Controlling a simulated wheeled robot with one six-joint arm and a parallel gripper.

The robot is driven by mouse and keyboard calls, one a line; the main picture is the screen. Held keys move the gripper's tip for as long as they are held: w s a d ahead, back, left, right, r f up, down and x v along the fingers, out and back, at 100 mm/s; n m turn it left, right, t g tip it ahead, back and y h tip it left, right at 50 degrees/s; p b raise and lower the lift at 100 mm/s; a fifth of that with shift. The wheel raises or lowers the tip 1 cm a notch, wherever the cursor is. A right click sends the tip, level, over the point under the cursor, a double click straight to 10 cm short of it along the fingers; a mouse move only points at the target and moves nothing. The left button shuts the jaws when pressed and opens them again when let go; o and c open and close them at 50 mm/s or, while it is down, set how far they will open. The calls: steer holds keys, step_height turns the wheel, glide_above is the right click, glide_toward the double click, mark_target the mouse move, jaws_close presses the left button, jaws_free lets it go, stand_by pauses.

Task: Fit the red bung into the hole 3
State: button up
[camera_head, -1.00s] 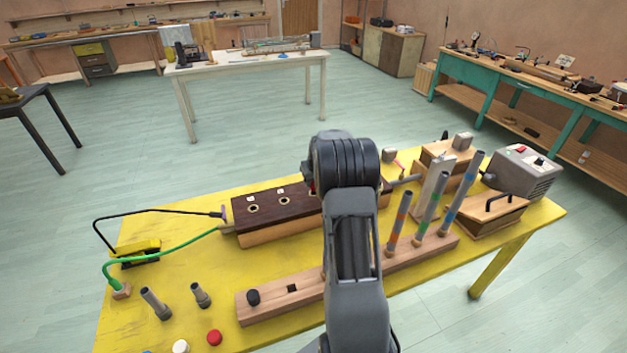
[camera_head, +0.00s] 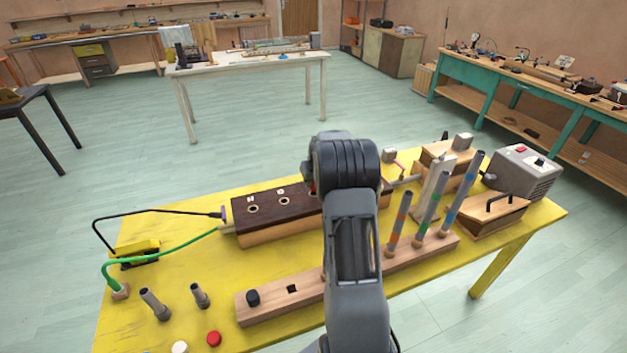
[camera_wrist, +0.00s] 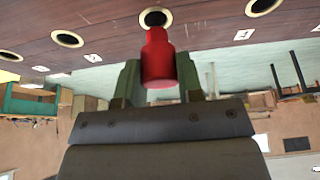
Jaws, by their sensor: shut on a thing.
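The red bung (camera_wrist: 160,58) is held upright in the wrist view between the two fingers of my gripper (camera_wrist: 158,76), which is shut on it. Its narrower end points at a brass-rimmed hole (camera_wrist: 154,13) in the dark wooden top (camera_wrist: 115,26). The end overlaps the hole's edge in the picture; I cannot tell whether it has entered. The small number labels are too blurred to read. In the head view the dark-topped box (camera_head: 270,226) shows two open holes on its left part, and my arm hides most of its right part and the gripper.
A wooden rail (camera_head: 315,286) with tall banded tubes (camera_head: 431,216) lies in front on the yellow table (camera_head: 185,262). A red round piece (camera_head: 214,339) and grey pegs (camera_head: 155,304) stand front left. A grey box (camera_head: 522,172) is at right.

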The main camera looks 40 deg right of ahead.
mark_target(314, 187)
steer(key=shift+f+b, duration=1.7)
steer(key=shift+f, duration=0.15)
stand_by(0.3)
steer(key=o, duration=1)
steer(key=shift+r, duration=0.1)
steer(key=v, duration=1.3)
steer(key=shift+s+r+b, duration=0.15)
steer(key=shift+r+b, duration=0.2)
steer(key=shift+b, duration=0.05)
